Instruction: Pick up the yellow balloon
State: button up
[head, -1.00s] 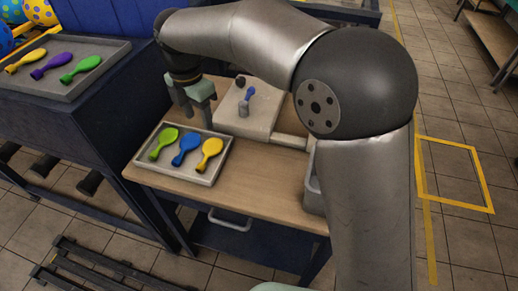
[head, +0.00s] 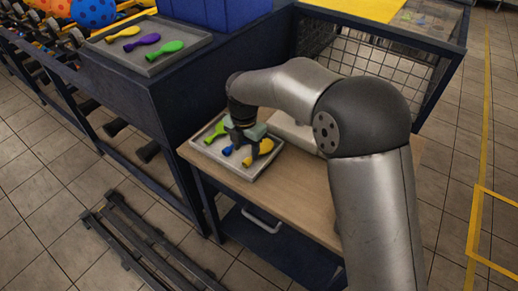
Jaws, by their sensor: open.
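A yellow balloon (head: 262,148) lies at the right end of the grey tray (head: 273,158) on the wooden table. My gripper (head: 240,150) is open and low over the tray, at the yellow balloon's left side. A green balloon (head: 216,133) lies at the tray's left end. I cannot tell whether the fingers touch any balloon. A second yellow balloon (head: 124,33) lies in another tray on the dark bench.
The other grey tray (head: 150,66) also holds a purple balloon (head: 142,40) and a green balloon (head: 165,48). The wooden table top (head: 296,199) is bare in front. A wire-mesh cage (head: 375,60) stands behind, and dark rails (head: 150,250) lie on the floor.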

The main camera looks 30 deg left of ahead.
aim_at(248, 159)
jog(key=f, duration=0.1)
jog(key=f+p, duration=0.1)
jog(key=f, duration=0.3)
jog(key=shift+w+d+f, duration=0.1)
jog(key=shift+w, duration=0.15)
jog(key=c, duration=0.9)
